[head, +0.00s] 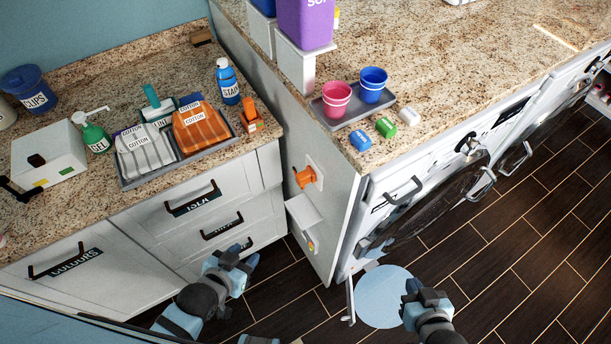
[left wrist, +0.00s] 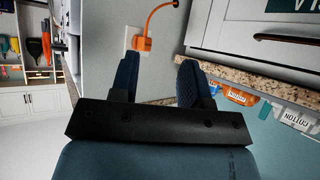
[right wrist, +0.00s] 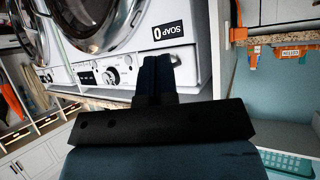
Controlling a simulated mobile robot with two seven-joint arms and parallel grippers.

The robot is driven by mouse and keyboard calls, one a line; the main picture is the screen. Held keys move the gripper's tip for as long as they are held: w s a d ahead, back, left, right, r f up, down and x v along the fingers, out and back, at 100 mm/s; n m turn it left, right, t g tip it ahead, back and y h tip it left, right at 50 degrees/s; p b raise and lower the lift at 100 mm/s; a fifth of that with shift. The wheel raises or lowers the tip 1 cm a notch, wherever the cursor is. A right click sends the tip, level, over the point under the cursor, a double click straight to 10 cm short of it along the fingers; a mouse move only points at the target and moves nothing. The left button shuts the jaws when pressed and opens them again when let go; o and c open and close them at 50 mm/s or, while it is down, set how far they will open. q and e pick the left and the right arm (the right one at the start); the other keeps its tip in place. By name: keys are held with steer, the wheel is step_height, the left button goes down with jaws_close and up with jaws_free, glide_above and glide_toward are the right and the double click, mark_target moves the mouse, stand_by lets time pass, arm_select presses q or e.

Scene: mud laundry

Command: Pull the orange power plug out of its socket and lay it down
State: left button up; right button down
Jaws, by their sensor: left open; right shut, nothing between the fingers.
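The orange power plug (head: 305,177) sits in a white socket plate (head: 316,172) on the side panel of the white cabinet. In the left wrist view the plug (left wrist: 143,44) shows against its plate, with an orange cord (left wrist: 158,12) running up from it. My left gripper (head: 240,258) is open and empty, lower and to the left of the plug in the head view. In its wrist view the plug appears beyond the fingertips, between them but nearer the left finger, and apart from both. My right gripper (head: 426,291) is shut and empty, low in front of the machines.
A white bracket or box (head: 304,214) juts from the panel just below the socket. The left counter holds a grey tray (head: 178,169) with cotton packs and an orange object (head: 251,118) near its edge. Drawer handles (head: 194,198) stick out below. A pale round mat (head: 383,297) lies on the floor.

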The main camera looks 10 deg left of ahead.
arm_select(q)
steer(key=shift+o, duration=0.2)
steer(key=o, duration=0.4)
steer(key=shift+f, duration=0.1)
steer(key=shift+o, duration=0.4)
steer(key=w+m+t+h+b, duration=0.2)
steer(key=w+m+t+b, duration=0.2)
steer(key=w+m+b, duration=0.3)
steer(key=w+f+m, duration=0.1)
steer(key=w, duration=0.3)
steer(key=shift+w+m+b, duration=0.3)
steer(key=shift+w, duration=0.05)
steer(key=m+g+h+b, duration=0.1)
steer(key=m+h+b, duration=0.55)
steer(key=m, duration=0.55)
glide_toward(297, 181)
steer(key=x, duration=0.2)
steer(key=m, duration=0.1)
steer(key=w+m+g+h, duration=0.1)
steer(key=m+g, duration=0.1)
steer(key=m, duration=0.1)
steer(key=shift+w+d+r+h, duration=0.1)
steer(key=shift+w+r+h, duration=0.05)
steer(key=shift+w+h, duration=0.15)
arm_select(e)
step_height(297, 181, down, 12)
steer(key=a, duration=0.1)
steer(key=shift+w+f+m, duration=0.25)
steer(key=shift+w+m, duration=0.05)
steer(key=shift+w, duration=0.1)
